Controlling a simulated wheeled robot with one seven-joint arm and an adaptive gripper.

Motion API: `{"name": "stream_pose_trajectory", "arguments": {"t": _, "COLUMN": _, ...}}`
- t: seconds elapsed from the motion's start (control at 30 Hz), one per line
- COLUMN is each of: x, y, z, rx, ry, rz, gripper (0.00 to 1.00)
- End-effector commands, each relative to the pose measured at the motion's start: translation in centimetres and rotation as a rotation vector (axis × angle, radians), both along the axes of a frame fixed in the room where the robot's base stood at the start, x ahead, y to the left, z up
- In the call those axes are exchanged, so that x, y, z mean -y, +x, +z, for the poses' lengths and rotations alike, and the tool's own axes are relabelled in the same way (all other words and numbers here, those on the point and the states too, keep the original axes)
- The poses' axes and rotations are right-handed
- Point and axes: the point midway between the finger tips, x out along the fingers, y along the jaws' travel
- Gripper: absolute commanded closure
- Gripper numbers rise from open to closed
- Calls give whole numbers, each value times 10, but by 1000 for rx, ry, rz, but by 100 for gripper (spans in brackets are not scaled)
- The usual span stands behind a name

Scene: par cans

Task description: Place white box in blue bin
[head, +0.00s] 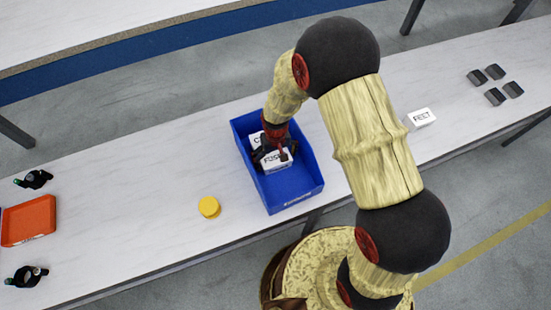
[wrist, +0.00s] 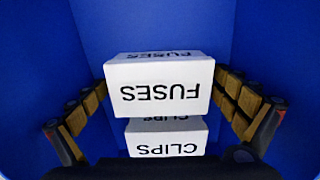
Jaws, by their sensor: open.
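The blue bin (head: 300,189) stands on the long white table in the head view, and its blue walls (wrist: 50,40) fill the wrist view. Inside it are a white box marked FUSES (head: 273,163) and a white box marked CLIPS (head: 255,138). In the wrist view, the FUSES box (wrist: 160,88) sits between the fingers, and the CLIPS box (wrist: 166,140) shows just below it. My gripper (head: 270,150) is down inside the bin with its fingers (wrist: 160,98) spread on both sides of the FUSES box. Another white box, marked FEET (head: 421,118), lies on the table to the right.
A yellow round object (head: 209,207) lies left of the bin. An orange tray (head: 28,221) and two dark objects (head: 33,179) are at the far left. Several small dark blocks (head: 494,72) are at the far right. My arm crosses above the table right of the bin.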

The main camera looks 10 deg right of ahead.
Motion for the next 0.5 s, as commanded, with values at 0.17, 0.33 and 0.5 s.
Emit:
{"name": "stream_pose_trajectory", "arguments": {"t": 0.17, "x": 0, "y": 0, "z": 0, "rx": 0, "ry": 0, "rz": 0, "gripper": 0}}
{"name": "stream_pose_trajectory", "arguments": {"t": 0.33, "x": 0, "y": 0, "z": 4, "rx": 1, "ry": 0, "rz": 0, "gripper": 0}}
{"name": "stream_pose_trajectory", "arguments": {"t": 0.5, "x": 0, "y": 0, "z": 26, "rx": 2, "ry": 1, "rz": 0, "gripper": 0}}
